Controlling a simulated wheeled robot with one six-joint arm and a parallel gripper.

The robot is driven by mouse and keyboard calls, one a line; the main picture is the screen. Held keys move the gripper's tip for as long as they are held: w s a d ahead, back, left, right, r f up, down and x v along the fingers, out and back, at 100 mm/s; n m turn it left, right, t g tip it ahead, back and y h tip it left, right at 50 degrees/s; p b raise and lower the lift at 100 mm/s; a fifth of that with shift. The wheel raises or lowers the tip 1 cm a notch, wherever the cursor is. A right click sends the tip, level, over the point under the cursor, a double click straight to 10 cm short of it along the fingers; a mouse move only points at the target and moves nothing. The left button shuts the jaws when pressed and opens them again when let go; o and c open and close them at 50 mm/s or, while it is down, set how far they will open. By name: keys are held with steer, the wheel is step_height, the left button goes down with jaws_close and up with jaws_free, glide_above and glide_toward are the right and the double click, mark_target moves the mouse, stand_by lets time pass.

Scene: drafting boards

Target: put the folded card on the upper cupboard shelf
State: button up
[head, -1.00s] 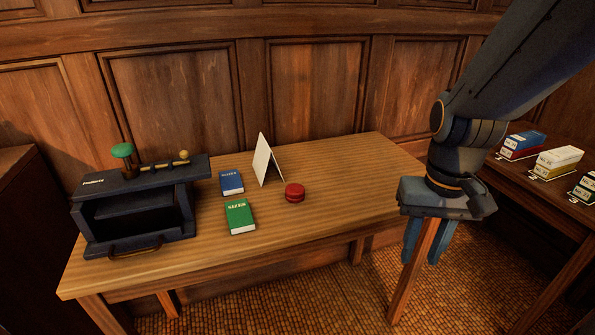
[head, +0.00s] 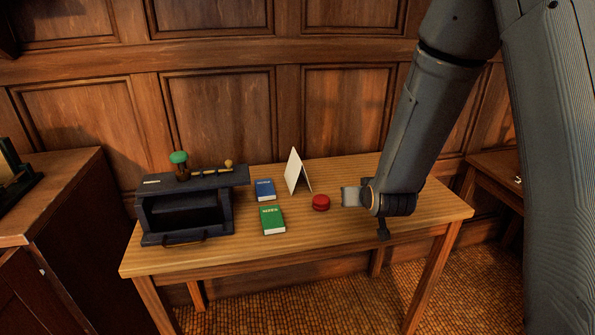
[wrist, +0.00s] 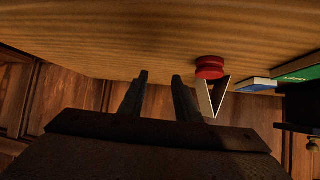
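The folded card (head: 296,172) is white and stands like a tent on the wooden table, toward its back, right of a blue book. In the wrist view the card (wrist: 217,98) shows beyond and right of the fingers, partly behind a red round object. My gripper (wrist: 159,76) has its two dark fingers apart with nothing between them. In the head view my gripper (head: 350,196) is over the right part of the table, right of the red object and apart from the card; its fingers are hard to make out there. I cannot make out an upper cupboard shelf.
The red round object (head: 321,202) sits between gripper and card. A blue book (head: 265,190) and a green book (head: 273,220) lie left of it. A dark open-fronted box (head: 150,220) with a green-topped stamp stands at the table's left. A wooden cabinet (head: 60,185) stands further left.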

mark_target(297, 170)
steer(key=w+a+t, duration=0.1)
steer(key=a, duration=0.1)
steer(key=w+a+t+y, duration=0.1)
steer(key=a, duration=0.1)
steer(key=w+a+r+n+t+p, duration=0.1)
steer(key=a, duration=0.1)
steer(key=shift+a+y, duration=0.3)
steer(key=a+r+n+t+y+p, duration=0.1)
steer(key=a+r+t+y+p, duration=0.15)
steer(key=a, duration=0.45)
steer(key=shift+t, duration=0.45)
steer(key=p+x, duration=0.1)
steer(key=x, duration=1)
steer(key=shift+w+f+p, duration=0.1)
steer(key=shift+w+p, duration=0.15)
steer(key=shift+p, duration=0.05)
jaws_close()
